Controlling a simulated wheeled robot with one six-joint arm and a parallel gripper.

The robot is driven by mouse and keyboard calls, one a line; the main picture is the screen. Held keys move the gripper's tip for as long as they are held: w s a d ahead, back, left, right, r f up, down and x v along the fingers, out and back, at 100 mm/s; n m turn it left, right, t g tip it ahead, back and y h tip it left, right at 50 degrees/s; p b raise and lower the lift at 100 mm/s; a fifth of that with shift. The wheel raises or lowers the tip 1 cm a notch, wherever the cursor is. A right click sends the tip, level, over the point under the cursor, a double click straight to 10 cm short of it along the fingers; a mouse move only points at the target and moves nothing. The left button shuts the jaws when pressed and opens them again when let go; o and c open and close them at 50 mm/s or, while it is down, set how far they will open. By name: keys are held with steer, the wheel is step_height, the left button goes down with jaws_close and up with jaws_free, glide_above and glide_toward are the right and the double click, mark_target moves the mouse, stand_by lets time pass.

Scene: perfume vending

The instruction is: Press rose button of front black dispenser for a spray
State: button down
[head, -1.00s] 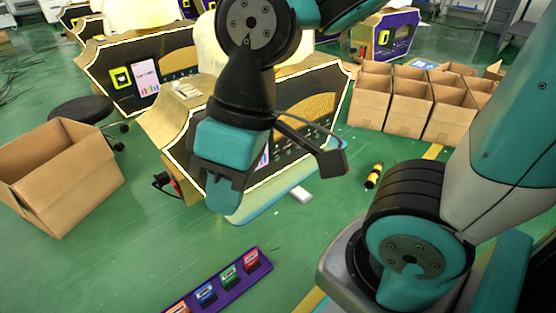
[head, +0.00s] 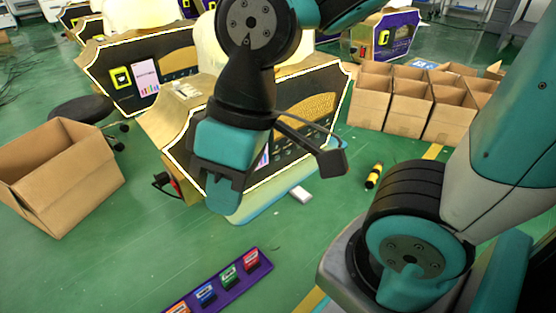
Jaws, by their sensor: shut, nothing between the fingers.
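The front black dispenser (head: 312,98) stands in the middle of the head view, with a black front panel, a gold grille and a pale glowing outline. A row of small buttons (head: 300,140) shows on its panel; I cannot tell which one is rose. My gripper (head: 221,200) is shut and empty, pointing down in front of the panel's left part. It and my wrist hide that part of the panel, including most of a screen. I cannot tell whether the gripper touches the panel.
A second black dispenser (head: 140,80) stands behind on the left. An open cardboard box (head: 60,185) is at left, several boxes (head: 405,110) at right. A purple tray (head: 262,262) with several coloured items lies in front. A yellow-black cylinder (head: 373,176) lies on the green floor.

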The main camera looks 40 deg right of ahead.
stand_by(0.4)
step_height(320, 180, up, 10)
steer(key=p, duration=1)
steer(key=shift+s, duration=0.15)
